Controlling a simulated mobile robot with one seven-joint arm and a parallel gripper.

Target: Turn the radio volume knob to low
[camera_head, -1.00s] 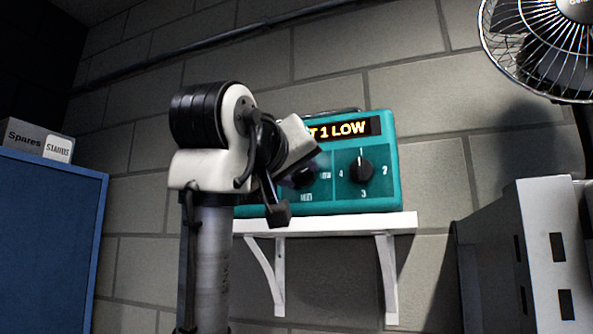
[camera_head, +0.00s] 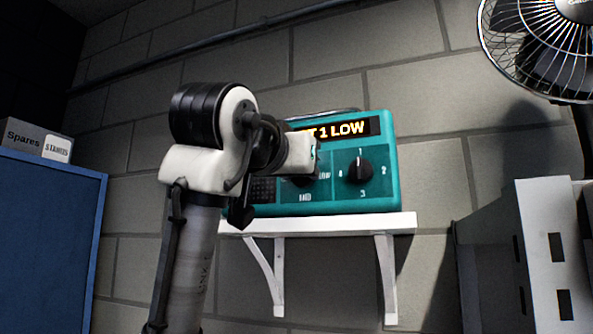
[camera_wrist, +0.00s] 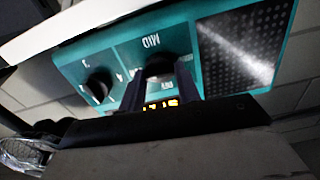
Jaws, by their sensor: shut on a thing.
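The teal radio (camera_head: 345,196) stands on a white wall shelf. The visible part of its lit display (camera_head: 345,129) ends in "1 LOW". The volume knob (camera_head: 303,182) is black, left of the station knob, and mostly hidden behind my wrist in the head view. "LOW" and "MID" labels show beside it. In the wrist view, turned about upside down, my gripper (camera_wrist: 159,76) has its two dark fingers on either side of the volume knob (camera_wrist: 158,65), shut on it. The knob's pointer is hidden.
The station knob (camera_head: 359,169), with numbers around it, is close on the right. The white shelf (camera_head: 330,224) lies under the radio. A fan (camera_head: 545,45) is at upper right, a grey-white box unit (camera_head: 550,235) below it, and a blue cabinet (camera_head: 50,235) at left.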

